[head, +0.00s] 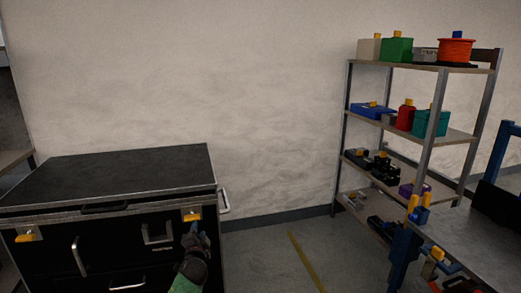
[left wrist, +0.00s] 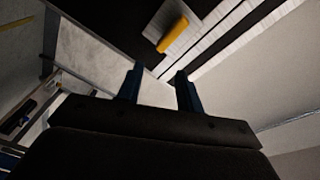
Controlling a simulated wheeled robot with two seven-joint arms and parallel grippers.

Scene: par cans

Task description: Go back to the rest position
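My left gripper (head: 196,232) is in front of the black case (head: 110,172), just below its right yellow latch (head: 192,216). In the left wrist view its two blue fingers (left wrist: 158,88) stand apart with nothing between them. The yellow latch also shows in the left wrist view (left wrist: 173,35), beyond the fingertips and apart from them. I do not make out my right gripper in either view.
The case has a left yellow latch (head: 25,238) and metal handles. A shelf rack (head: 420,130) with boxes and an orange spool (head: 455,50) stands at the right. A grey workbench (head: 480,240) is at the lower right. Open floor (head: 265,260) lies between.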

